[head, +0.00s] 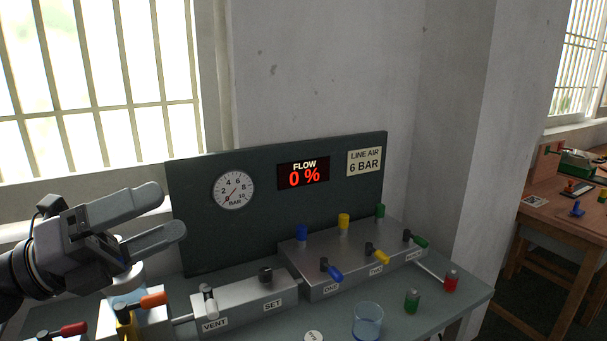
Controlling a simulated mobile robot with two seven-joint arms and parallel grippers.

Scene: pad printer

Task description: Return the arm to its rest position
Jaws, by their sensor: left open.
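My left gripper (172,212) comes in from the left edge, in front of the lower left part of the dark panel. Its two fingers are apart, with nothing between them. It is raised above the bench, over the orange-handled valve (153,301) and clear of it in the picture. My right gripper does not show. The grey-green bench (463,299) carries the grey VENT and SET block (245,300) and a metal block (330,288) with blue, yellow and green levers.
A wooden table (546,232) is at right.

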